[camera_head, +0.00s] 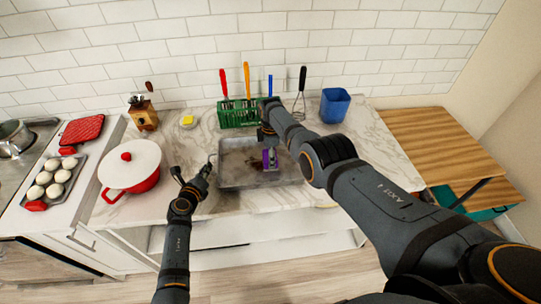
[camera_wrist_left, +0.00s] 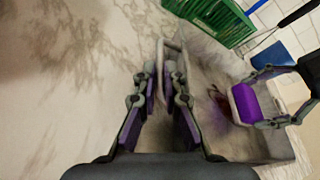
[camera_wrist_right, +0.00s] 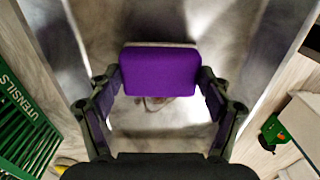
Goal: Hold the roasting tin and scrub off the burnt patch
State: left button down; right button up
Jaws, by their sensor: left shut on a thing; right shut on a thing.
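The grey roasting tin (camera_head: 236,177) lies on the marble counter. My left gripper (camera_head: 206,170) is shut on the handle (camera_wrist_left: 171,58) at the tin's left end; the handle shows between its fingers in the left wrist view. My right gripper (camera_wrist_right: 160,80) is shut on a purple scrubber (camera_wrist_right: 160,72) with a pale backing and holds it over the middle of the tin. The scrubber also shows in the head view (camera_head: 270,159). A dark burnt patch (camera_head: 254,164) shows beside and partly under the scrubber. Whether the scrubber touches the tin's floor I cannot tell.
A green utensil crate (camera_head: 236,117) stands just behind the tin, with a whisk (camera_head: 300,88) and coloured handles rising. A blue container (camera_head: 334,105) stands back right. A white-lidded red pot (camera_head: 130,166) is at left. A small yellow-topped dish (camera_head: 187,121) sits behind the tin.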

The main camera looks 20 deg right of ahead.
dwell(0.5)
jog(key=shift+w+r, duration=0.1)
jog(key=shift+r, duration=0.2)
notch_tip(320, 180, up, 9)
jog(key=shift+f, duration=0.2)
dwell(0.3)
pick_arm(q)
jog(key=c, duration=1.4)
grip_release()
jog(key=v, duration=1.1)
jog(key=shift+f, duration=0.1)
jog(key=shift+s+a, duration=0.2)
jog(key=shift+s, duration=0.25)
